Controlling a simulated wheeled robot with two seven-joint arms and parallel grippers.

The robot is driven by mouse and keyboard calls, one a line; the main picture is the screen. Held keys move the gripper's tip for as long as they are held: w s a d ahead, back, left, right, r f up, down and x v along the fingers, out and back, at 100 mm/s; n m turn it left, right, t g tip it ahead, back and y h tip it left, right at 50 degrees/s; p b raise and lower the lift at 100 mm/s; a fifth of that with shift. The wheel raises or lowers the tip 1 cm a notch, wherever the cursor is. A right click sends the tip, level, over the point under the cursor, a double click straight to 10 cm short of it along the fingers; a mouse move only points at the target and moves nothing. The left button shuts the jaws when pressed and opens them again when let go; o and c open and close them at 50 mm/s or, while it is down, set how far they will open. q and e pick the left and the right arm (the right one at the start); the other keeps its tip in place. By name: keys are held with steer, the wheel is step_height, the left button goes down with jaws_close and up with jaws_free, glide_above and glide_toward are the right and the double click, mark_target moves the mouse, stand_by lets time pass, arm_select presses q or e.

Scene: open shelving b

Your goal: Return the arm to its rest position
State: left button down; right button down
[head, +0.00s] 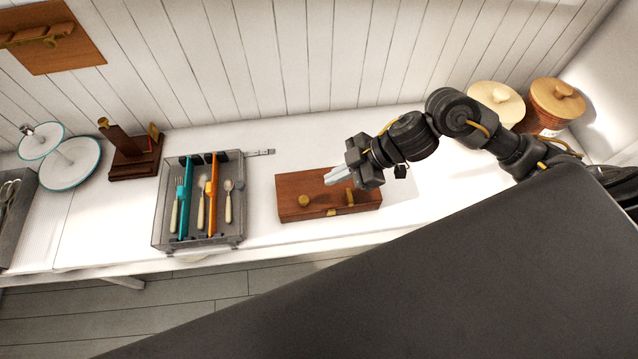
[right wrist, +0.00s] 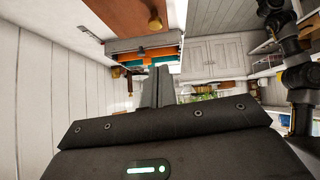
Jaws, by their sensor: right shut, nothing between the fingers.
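My right gripper (head: 338,175) is shut and empty, held over the wooden box on the counter. In the right wrist view its closed fingers (right wrist: 158,88) point past the box toward the cutlery tray. My right arm (head: 412,138) reaches in from the right, bent at the elbow, above the white counter. The wooden box (head: 300,188) has brass-coloured knobs and lies flat below the gripper; the gripper and wrist hide part of its top. My left gripper does not show in either view.
A clear cutlery tray (head: 240,222) with teal and orange dividers stands left of the box. Lidded canisters (head: 552,103) stand at the back right near my arm. A two-tier plate stand (head: 70,165) and a dark wooden stand (head: 135,172) are at the left. A plank wall runs behind.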

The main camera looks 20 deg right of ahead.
steer(key=shift+v, duration=1.35)
steer(key=shift+a, duration=0.15)
